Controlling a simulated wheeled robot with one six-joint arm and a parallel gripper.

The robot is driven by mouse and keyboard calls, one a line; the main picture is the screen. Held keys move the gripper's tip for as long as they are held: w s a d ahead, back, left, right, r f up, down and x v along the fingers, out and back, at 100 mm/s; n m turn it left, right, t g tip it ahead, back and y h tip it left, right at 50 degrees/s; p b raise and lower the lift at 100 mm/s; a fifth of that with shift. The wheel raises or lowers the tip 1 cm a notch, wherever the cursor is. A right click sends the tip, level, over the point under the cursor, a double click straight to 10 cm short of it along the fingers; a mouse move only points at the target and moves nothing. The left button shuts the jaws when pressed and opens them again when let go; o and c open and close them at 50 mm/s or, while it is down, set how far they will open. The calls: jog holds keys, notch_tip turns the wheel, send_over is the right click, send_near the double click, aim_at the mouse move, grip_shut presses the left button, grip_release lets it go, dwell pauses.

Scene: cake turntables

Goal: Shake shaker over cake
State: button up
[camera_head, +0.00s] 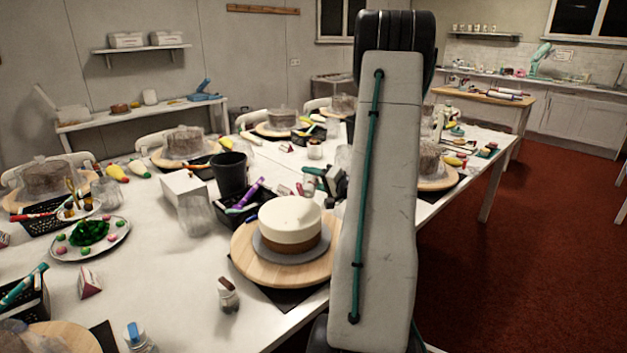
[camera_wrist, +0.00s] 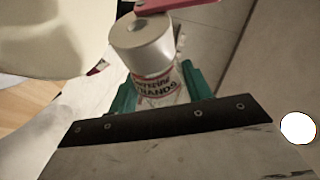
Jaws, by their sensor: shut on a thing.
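My gripper (camera_wrist: 160,82) has teal fingers and is shut on the shaker (camera_wrist: 142,48), a small jar with a pale grey cap and a printed label, in the wrist view. The cake (camera_head: 290,222), cream on top and brown below, sits on a grey board on a round wooden turntable (camera_head: 250,270) in the head view. A pale rounded shape at the upper left of the wrist view, likely the cake (camera_wrist: 45,40), is close beside the shaker. In the head view, my arm hides the held shaker; a dark and green part beside the arm may be my gripper.
A jar with a brown cap (camera_head: 228,295) stands in front of the turntable. A plate of green and pink decorations (camera_head: 90,238) lies farther left.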

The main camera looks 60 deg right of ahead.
jog(key=shift+w+d+r, duration=0.15)
jog(key=shift+d, duration=0.15)
jog(key=shift+a, duration=0.35)
jog(key=shift+s+r+n, duration=0.15)
jog(key=shift+s+n, duration=0.05)
jog(key=shift+n, duration=0.2)
jog(key=shift+w+d+r, duration=0.15)
jog(key=shift+d, duration=0.15)
jog(key=shift+a, duration=0.35)
jog(key=shift+s+a+r+n+t, duration=0.1)
jog(key=shift+s+a+n+t, duration=0.1)
jog(key=shift+n+t, duration=0.25)
jog(key=shift+d, duration=0.1)
